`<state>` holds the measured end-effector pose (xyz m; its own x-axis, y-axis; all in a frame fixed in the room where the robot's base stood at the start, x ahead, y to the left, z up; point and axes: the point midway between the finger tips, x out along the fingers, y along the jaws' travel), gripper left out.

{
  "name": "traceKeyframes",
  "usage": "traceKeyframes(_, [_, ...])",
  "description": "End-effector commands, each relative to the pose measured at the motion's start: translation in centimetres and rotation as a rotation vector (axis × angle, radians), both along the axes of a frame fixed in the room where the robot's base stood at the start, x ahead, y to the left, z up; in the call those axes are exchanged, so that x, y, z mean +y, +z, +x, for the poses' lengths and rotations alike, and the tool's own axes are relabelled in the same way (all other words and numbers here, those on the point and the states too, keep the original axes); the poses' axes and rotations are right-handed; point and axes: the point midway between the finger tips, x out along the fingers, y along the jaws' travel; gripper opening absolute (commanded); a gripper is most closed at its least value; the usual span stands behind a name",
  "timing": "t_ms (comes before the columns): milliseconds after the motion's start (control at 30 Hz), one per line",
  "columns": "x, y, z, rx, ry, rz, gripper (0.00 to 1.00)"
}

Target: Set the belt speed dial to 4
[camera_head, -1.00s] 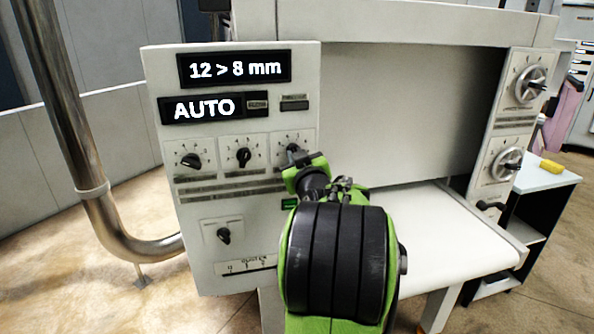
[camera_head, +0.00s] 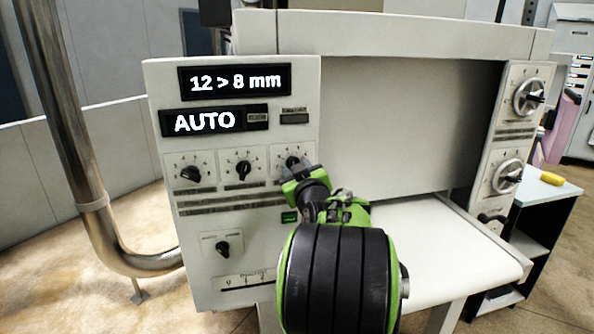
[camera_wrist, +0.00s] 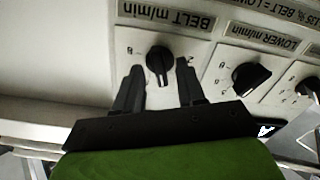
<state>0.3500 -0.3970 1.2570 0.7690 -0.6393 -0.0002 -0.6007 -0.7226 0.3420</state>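The belt speed dial (camera_wrist: 159,62) is a black knob under the label "BELT m/min" in the wrist view, which shows the panel upside down. Its pale pointer mark faces toward my gripper, but the number it points at is not legible. My gripper (camera_wrist: 158,72) is open, one finger on each side of the dial, with gaps visible; I cannot tell whether either finger touches it. In the head view the same dial (camera_head: 291,162) is the rightmost of the upper row, partly hidden by my gripper (camera_head: 299,172).
The "LOWER m/min" dial (camera_wrist: 251,76) sits close beside the belt dial. Left of it in the head view are two more dials (camera_head: 243,171) (camera_head: 191,174). Displays read "12 > 8 mm" (camera_head: 235,82) and "AUTO" (camera_head: 204,122). A white bed (camera_head: 440,240) lies right of the panel.

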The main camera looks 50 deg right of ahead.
Motion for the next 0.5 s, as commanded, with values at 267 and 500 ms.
traceKeyframes(267, [2.3,-0.1,-2.9,-0.003,-0.003,-0.001,0.39])
traceKeyframes(500, [6.8,-0.2,-8.2,-0.005,-0.002,-0.003,0.39])
